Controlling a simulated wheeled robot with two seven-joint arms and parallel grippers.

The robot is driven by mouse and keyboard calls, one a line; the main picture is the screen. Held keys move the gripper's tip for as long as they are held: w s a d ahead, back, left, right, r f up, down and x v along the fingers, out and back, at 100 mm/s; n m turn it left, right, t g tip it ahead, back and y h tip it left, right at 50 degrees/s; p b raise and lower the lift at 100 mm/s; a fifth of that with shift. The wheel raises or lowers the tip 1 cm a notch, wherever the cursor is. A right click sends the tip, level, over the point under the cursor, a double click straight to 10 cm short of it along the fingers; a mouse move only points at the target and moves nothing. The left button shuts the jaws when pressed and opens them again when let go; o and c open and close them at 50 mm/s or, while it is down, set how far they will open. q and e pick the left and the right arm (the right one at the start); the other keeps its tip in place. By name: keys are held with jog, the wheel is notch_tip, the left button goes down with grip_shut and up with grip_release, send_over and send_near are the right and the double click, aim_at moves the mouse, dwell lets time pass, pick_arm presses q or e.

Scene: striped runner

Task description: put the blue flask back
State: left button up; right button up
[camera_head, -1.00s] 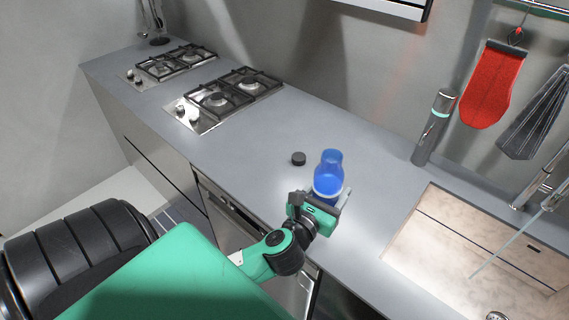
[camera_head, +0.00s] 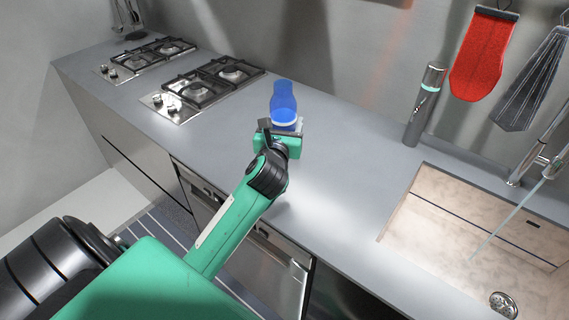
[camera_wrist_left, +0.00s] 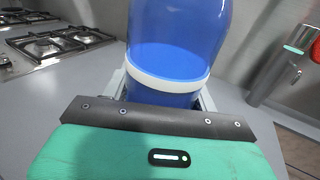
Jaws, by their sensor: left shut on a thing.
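The blue flask (camera_head: 284,97), see-through with a white band low on its body, is upright in my left gripper (camera_head: 283,128). It fills the upper middle of the left wrist view (camera_wrist_left: 180,35), where the jaws (camera_wrist_left: 163,100) close around its lower part. In the head view it is over the back part of the grey counter; whether its base touches the counter cannot be told, because my gripper hides it. The small black disc seen earlier on the counter is out of sight. My right gripper is not in view.
Two gas hobs (camera_head: 212,84) (camera_head: 150,56) are set into the counter (camera_head: 345,160) at the left. A grey cylinder with a green ring (camera_head: 424,105) stands at the right, by the sink (camera_head: 425,225). A red mitt (camera_head: 482,55) hangs on the wall. The counter between is clear.

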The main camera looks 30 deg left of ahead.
pick_arm(q)
notch_tip(320, 180, down, 13)
jog(key=shift+r+b, duration=0.2)
jog(key=shift+b, duration=0.4)
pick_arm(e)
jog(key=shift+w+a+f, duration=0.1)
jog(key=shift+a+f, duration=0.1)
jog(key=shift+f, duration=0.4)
pick_arm(q)
jog(key=shift+f, duration=0.1)
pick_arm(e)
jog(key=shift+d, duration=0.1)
pick_arm(q)
jog(key=o, duration=1.1)
